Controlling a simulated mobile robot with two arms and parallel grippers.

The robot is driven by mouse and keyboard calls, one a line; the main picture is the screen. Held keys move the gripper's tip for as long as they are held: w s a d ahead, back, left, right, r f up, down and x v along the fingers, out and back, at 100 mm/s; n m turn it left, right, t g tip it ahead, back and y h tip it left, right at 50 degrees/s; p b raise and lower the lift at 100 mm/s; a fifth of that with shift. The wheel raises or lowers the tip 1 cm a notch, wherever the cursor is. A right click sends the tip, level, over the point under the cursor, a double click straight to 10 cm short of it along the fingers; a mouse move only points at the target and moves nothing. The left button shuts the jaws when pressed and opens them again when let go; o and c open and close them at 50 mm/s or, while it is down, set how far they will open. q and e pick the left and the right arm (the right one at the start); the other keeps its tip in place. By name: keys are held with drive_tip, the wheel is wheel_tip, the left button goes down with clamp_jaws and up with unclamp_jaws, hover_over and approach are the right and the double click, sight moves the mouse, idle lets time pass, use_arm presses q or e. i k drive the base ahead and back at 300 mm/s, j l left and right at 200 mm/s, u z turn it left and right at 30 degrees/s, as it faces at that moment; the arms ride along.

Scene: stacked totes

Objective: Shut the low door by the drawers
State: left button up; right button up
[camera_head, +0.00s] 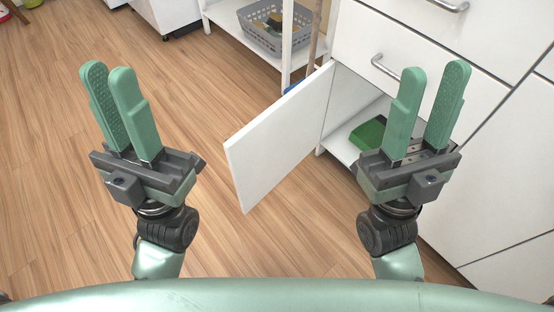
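The low white door (277,137) stands open, swung out from the cabinet toward me, below the white drawers (428,58). Its hinge side is at the cabinet front and its free edge points toward the lower left. My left gripper (107,78) is in the air to the left of the door, with a gap between its two green fingers and nothing in it. My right gripper (435,80) is in front of the drawers, to the right of the door, also with its fingers apart and empty. Neither gripper appears to touch the door. The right gripper hides part of the cabinet opening.
A green item (368,134) lies inside the open cabinet. A white shelf rack (287,50) with a grey basket (270,27) stands behind the door. Metal handles (384,67) stick out from the drawers. The wooden floor (60,210) at left is largely clear.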

sight(262, 154)
drive_tip(key=k+z, duration=0.15)
drive_tip(key=z, duration=0.3)
drive_tip(key=k+z, duration=0.1)
drive_tip(key=z, duration=0.3)
drive_tip(key=k+l+z, duration=0.1)
drive_tip(key=z, duration=0.35)
drive_tip(key=j+z, duration=0.3)
drive_tip(key=j, duration=0.4)
drive_tip(key=j+z, duration=0.25)
drive_tip(key=j, duration=0.4)
drive_tip(key=k+j+z, duration=0.15)
drive_tip(key=j+z, duration=0.15)
drive_tip(key=j, duration=0.35)
